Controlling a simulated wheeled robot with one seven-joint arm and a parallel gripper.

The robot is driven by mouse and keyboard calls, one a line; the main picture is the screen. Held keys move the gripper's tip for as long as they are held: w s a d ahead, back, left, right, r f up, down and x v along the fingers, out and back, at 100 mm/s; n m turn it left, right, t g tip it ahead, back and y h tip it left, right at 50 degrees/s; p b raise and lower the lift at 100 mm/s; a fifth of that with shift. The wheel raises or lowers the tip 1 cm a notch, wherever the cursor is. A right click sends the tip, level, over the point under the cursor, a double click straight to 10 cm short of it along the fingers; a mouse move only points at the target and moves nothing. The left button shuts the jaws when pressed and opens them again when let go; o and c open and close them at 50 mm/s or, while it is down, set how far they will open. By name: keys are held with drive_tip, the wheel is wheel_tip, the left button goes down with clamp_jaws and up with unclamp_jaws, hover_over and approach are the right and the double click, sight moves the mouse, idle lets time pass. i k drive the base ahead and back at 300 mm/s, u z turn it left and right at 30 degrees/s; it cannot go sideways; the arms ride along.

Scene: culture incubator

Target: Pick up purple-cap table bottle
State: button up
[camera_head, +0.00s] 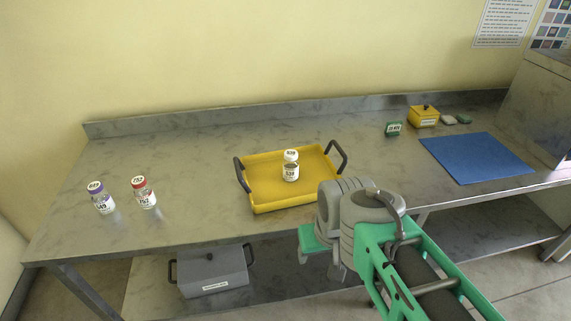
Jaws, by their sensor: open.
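The purple-cap bottle (101,198) stands upright on the metal table at the far left. Its white label faces me. A red-cap bottle (143,193) stands upright just to its right. My gripper (318,260) is at the table's front edge, in front of the yellow tray and far to the right of the purple-cap bottle. It is open and looks empty, and my wrist partly hides it.
A yellow tray (262,205) with dark handles holds a white-cap bottle (291,166). A grey box (213,274) is below. Table between red-cap bottle and tray is clear.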

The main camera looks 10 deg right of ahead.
sight(100, 196)
drive_tip(key=u, duration=2)
drive_tip(key=i, duration=0.95)
drive_tip(key=u, duration=0.75)
drive_tip(key=i, duration=1.15)
drive_tip(key=z, duration=0.15)
